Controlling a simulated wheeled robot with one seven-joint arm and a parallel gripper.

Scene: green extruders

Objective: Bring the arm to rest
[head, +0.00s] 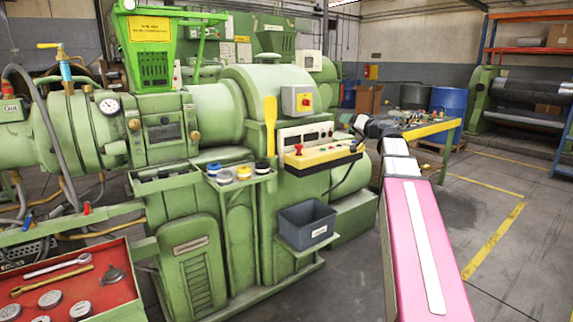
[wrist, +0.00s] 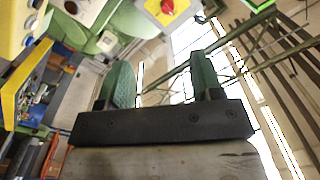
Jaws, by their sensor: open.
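My arm reaches up from the lower right of the head view, with a pink link (head: 428,250) and white and dark links beyond it. It is bent toward the green extruder, and its end is near the extruder's control panel (head: 318,155). My gripper (wrist: 160,66) shows clearly in the wrist view: two green-padded fingers stand wide apart on a black bar. Nothing is between them. In the head view the gripper is too small and dark to make out its fingers.
The green extruder (head: 180,190) fills the left and middle, with a yellow-and-red switch box (head: 298,100) and a grey bin (head: 306,225). A red tool tray (head: 70,285) is at lower left. A yellow-edged workbench (head: 432,129) stands behind my arm. Floor at right is open.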

